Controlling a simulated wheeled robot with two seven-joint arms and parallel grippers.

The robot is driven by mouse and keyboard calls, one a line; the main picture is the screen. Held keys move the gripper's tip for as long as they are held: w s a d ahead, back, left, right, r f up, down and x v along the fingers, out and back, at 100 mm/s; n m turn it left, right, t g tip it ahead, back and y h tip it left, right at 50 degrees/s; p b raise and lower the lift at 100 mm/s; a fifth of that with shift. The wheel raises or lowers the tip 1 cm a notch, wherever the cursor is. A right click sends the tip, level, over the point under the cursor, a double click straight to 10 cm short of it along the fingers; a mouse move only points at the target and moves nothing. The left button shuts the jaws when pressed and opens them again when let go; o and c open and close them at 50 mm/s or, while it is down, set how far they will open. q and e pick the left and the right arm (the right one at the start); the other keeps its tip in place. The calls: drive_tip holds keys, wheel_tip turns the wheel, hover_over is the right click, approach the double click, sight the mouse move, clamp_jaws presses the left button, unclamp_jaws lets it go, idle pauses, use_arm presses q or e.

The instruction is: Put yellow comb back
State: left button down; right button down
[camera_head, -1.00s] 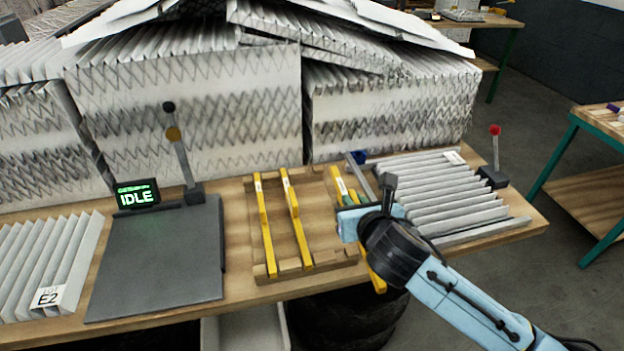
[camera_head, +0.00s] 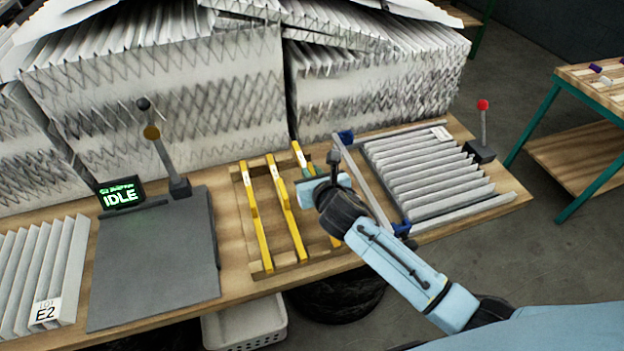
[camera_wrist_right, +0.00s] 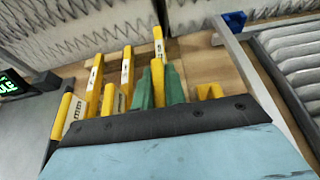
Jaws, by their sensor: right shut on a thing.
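My right gripper (camera_head: 310,176) is at the right part of the wooden rack (camera_head: 262,270). In the right wrist view its green fingers (camera_wrist_right: 159,88) are shut on a yellow comb (camera_wrist_right: 158,78). This comb's far end (camera_head: 299,153) shows beyond the gripper and its near end (camera_head: 335,241) below it; the middle is hidden. It lies roughly parallel to two yellow combs in the rack, a left one (camera_head: 256,220) and a middle one (camera_head: 287,215). I cannot tell whether the held comb touches the rack. My left gripper is not in view.
A grey rail with blue ends (camera_head: 362,180) stands just right of the gripper, beside a pleated filter (camera_head: 425,175). A dark plate (camera_head: 155,265) with an IDLE display (camera_head: 120,195) lies left of the rack. Stacked filters (camera_head: 160,120) wall off the back.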

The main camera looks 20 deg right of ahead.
drive_tip(key=shift+f, duration=0.85)
drive_tip(key=shift+f, duration=0.4)
drive_tip(key=c, duration=1.5)
unclamp_jaws()
drive_tip(key=shift+f+b, duration=0.1)
drive_tip(key=shift+b, duration=0.2)
drive_tip(key=shift+o, duration=0.2)
drive_tip(key=shift+r, duration=0.2)
drive_tip(key=v, duration=0.4)
drive_tip(key=p+v, duration=0.1)
drive_tip(key=v, duration=0.7)
drive_tip(key=shift+r, duration=0.35)
drive_tip(key=shift+d, duration=0.1)
